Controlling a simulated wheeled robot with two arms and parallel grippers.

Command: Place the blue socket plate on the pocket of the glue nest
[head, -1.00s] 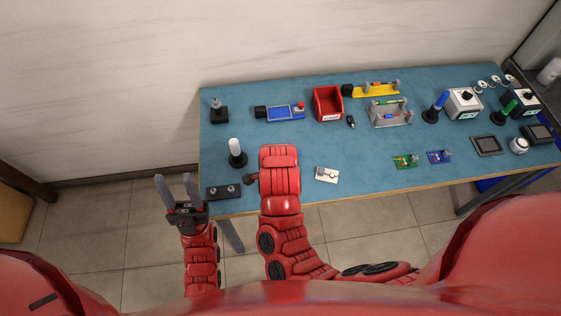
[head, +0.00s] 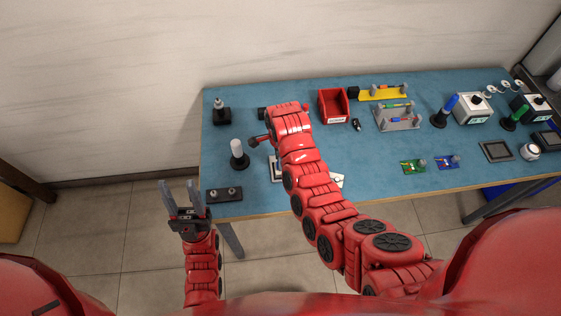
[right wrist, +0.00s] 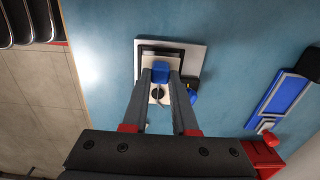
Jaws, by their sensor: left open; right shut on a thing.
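The blue socket plate (right wrist: 161,72) shows in the right wrist view as a cream plate with a blue block on it. My right gripper (right wrist: 160,76) is shut on the blue block. The plate is over the glue nest (right wrist: 198,50), a pale base with a dark-framed pocket; I cannot tell whether it touches the pocket. In the head view the glue nest (head: 275,170) is mostly hidden by my right arm, and the right fingers are hidden. My left gripper (head: 181,192) is open and empty, off the table's front left edge.
A white plate (head: 338,180) lies right of the nest, partly behind my arm. A white-topped post (head: 237,150) and a dark block (head: 224,194) stand left. A red bin (head: 333,104) is behind. Green (head: 412,166) and blue (head: 446,161) boards lie right.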

